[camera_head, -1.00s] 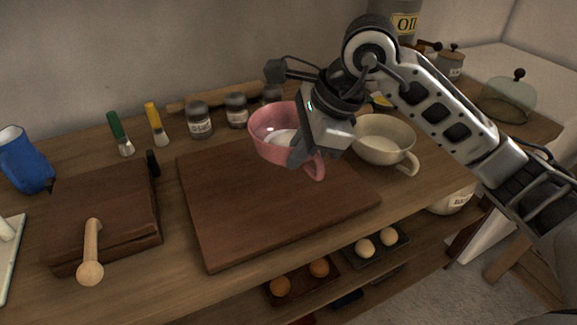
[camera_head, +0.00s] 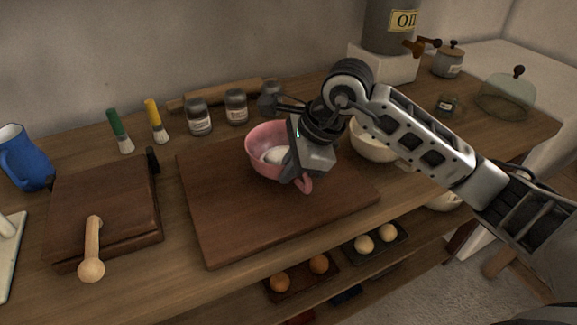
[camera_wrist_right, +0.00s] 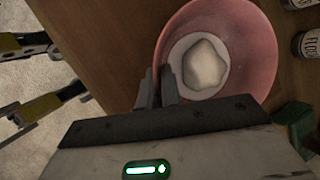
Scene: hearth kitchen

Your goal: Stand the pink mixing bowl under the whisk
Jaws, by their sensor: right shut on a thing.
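The pink mixing bowl (camera_head: 262,165) is over the large dark wooden board, with something white inside. I cannot tell whether its base touches the board. My right gripper (camera_head: 291,174) is shut on the bowl's near right side, beside its handle, and hides part of the rim. In the right wrist view the bowl (camera_wrist_right: 262,50) lies just beyond the fingers (camera_wrist_right: 158,90), with a pale lump in it. I cannot make out a whisk in either view. My left gripper is not in view.
The large board (camera_head: 235,225) is bare in front of the bowl. A cream bowl (camera_head: 372,150) stands at right, partly behind my arm. Spice jars (camera_head: 199,118) and a rolling pin (camera_head: 215,97) line the back. A smaller wooden board (camera_head: 105,200) and blue jug (camera_head: 25,160) are at left.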

